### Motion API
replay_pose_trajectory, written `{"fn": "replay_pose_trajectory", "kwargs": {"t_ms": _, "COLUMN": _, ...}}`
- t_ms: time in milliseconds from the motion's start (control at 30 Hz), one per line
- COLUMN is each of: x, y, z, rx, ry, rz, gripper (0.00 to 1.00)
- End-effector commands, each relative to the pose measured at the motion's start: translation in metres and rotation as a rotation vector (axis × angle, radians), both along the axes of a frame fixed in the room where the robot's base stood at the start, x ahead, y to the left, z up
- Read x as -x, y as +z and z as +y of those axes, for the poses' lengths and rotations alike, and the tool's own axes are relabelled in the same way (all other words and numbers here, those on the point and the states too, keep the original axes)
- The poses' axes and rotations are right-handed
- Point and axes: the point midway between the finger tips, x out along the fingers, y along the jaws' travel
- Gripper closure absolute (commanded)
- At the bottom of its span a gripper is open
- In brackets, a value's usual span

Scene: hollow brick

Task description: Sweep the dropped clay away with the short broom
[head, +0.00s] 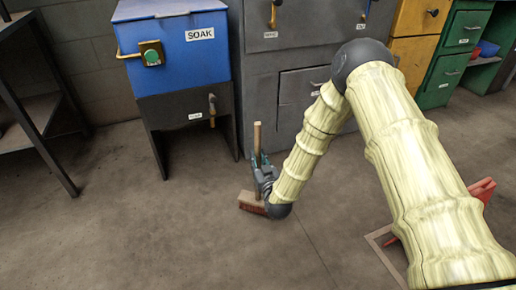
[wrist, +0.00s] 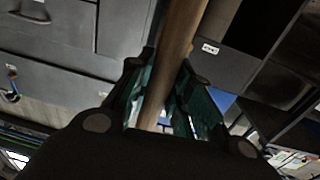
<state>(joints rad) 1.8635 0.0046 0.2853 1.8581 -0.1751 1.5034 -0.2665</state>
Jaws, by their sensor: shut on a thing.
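The short broom (head: 257,136) has a wooden handle and a wide head with reddish bristles. It stands nearly upright, its head (head: 251,202) low at the concrete floor, in front of the grey cabinets. I cannot tell whether the bristles touch the floor. My gripper (head: 262,168) is shut on the handle, above the head. In the wrist view the handle (wrist: 176,60) runs up between the two green-padded fingers of my gripper (wrist: 165,90). I see no clear clump of dropped clay; the floor near the broom shows only darker stains.
A blue SOAK box (head: 180,60) on a dark stand is at the left, with a dark metal rack (head: 35,130) beyond it. Grey drawers (head: 290,100) stand behind the broom. A red object (head: 482,192) and a floor frame (head: 380,235) lie at the right. The front-left floor is clear.

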Motion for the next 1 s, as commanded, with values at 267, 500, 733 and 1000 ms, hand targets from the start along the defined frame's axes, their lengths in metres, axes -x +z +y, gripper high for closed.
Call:
{"fn": "replay_pose_trajectory", "kwargs": {"t_ms": 267, "x": 0.0, "y": 0.03, "z": 0.004, "rx": 0.0, "ry": 0.005, "rz": -0.001, "gripper": 1.0}}
{"fn": "replay_pose_trajectory", "kwargs": {"t_ms": 500, "x": 0.0, "y": 0.036, "z": 0.006, "rx": 0.0, "ry": 0.008, "rz": -0.001, "gripper": 1.0}}
{"fn": "replay_pose_trajectory", "kwargs": {"t_ms": 733, "x": 0.0, "y": 0.036, "z": 0.007, "rx": -0.001, "ry": 0.008, "rz": -0.002, "gripper": 1.0}}
{"fn": "replay_pose_trajectory", "kwargs": {"t_ms": 1000, "x": 0.004, "y": 0.051, "z": -0.009, "rx": -0.001, "ry": -0.013, "rz": -0.002, "gripper": 1.0}}
